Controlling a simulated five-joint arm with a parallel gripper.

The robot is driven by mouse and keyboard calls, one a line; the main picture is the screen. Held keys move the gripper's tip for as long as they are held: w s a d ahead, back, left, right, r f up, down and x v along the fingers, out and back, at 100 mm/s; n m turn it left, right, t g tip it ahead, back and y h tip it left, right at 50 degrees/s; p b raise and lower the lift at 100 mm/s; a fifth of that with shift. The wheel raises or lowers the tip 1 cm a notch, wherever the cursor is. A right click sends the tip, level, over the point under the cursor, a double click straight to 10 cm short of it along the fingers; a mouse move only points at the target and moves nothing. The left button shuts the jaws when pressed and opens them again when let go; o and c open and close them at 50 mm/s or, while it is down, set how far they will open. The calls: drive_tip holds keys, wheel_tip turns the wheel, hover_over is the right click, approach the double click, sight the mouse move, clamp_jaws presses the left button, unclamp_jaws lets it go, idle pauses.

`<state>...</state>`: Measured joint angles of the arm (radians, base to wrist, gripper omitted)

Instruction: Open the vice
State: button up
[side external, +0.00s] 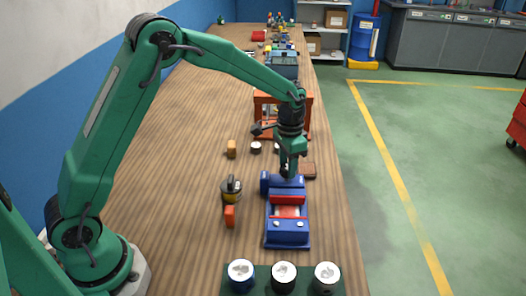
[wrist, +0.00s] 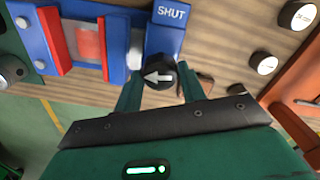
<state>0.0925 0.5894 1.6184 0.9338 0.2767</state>
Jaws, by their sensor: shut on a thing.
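The blue vice (side external: 288,240) stands on the wooden bench, with red jaws. In the wrist view the vice (wrist: 127,40) shows two red jaws, one on each side of a pale reddish patch (wrist: 90,42); I cannot tell whether that is a held piece or the bed. A blue plate on its end reads "SHUT" (wrist: 171,13). Below that plate is a round black knob (wrist: 163,78) with a white arrow pointing left. My gripper (side external: 288,176) is at the vice's far end. Its green fingers stand on both sides of the knob, shut on it.
Three round cans (side external: 283,277) stand in a dark green holder in front of the vice. An orange frame (side external: 268,118) stands behind. Open bench lies on the left.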

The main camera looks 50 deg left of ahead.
drive_tip(key=n, duration=0.4)
drive_tip(key=shift+r+n, duration=0.1)
drive_tip(key=shift+n, duration=0.2)
drive_tip(key=n, duration=0.3)
drive_tip(key=shift+n, duration=0.4)
drive_tip(key=n, duration=0.4)
drive_tip(key=shift+n, duration=1.9)
drive_tip(key=o, duration=1)
drive_tip(key=shift+c, duration=0.2)
